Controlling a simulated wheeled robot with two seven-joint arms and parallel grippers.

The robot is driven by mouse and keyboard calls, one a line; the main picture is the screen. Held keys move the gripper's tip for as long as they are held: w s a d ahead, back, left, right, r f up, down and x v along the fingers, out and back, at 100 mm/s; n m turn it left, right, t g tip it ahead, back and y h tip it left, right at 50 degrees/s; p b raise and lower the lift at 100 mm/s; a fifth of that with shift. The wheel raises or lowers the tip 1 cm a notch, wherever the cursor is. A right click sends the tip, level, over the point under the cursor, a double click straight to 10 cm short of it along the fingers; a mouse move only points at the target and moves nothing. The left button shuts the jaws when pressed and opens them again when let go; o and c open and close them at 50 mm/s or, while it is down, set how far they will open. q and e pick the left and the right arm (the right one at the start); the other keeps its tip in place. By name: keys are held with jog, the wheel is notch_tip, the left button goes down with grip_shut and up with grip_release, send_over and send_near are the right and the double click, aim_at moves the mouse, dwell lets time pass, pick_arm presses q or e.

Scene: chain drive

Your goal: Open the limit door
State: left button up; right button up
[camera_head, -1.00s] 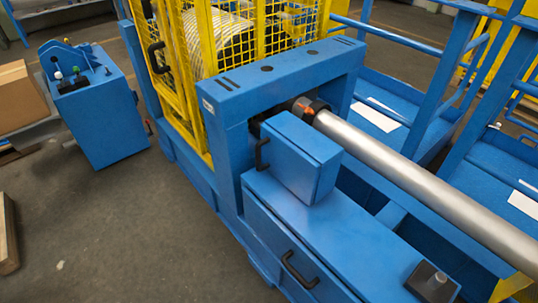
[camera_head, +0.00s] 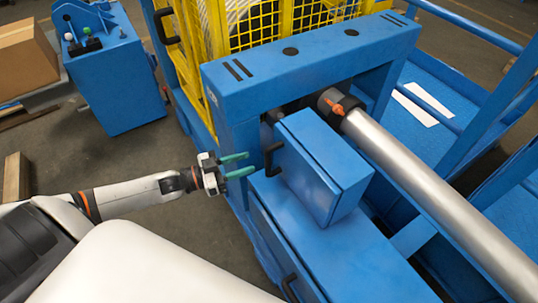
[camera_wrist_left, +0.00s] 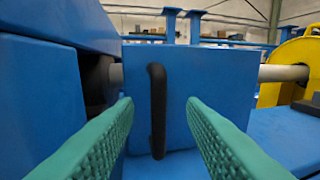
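The limit door appears to be the front face of the blue box (camera_head: 325,165) on the blue machine bench, with a black bar handle (camera_head: 273,159). The door is shut. My left gripper (camera_head: 243,166) is open, its two green fingers pointing at the handle from the left, a short gap away. In the left wrist view the handle (camera_wrist_left: 157,110) stands upright on the blue door face (camera_wrist_left: 200,90), between the green fingers (camera_wrist_left: 158,140) and beyond their tips. The fingers do not touch it. My right gripper is not in view.
A blue frame beam (camera_head: 310,62) stands behind the box, and a steel shaft (camera_head: 430,195) runs off to the right. A yellow mesh guard (camera_head: 240,25) is at the back. A blue control console (camera_head: 115,85) and cardboard box (camera_head: 25,55) stand at left.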

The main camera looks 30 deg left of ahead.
aim_at(268, 156)
pick_arm(q)
jog(key=x, duration=0.7)
jog(key=shift+w+d, duration=0.15)
jog(key=shift+w, duration=0.15)
grip_shut()
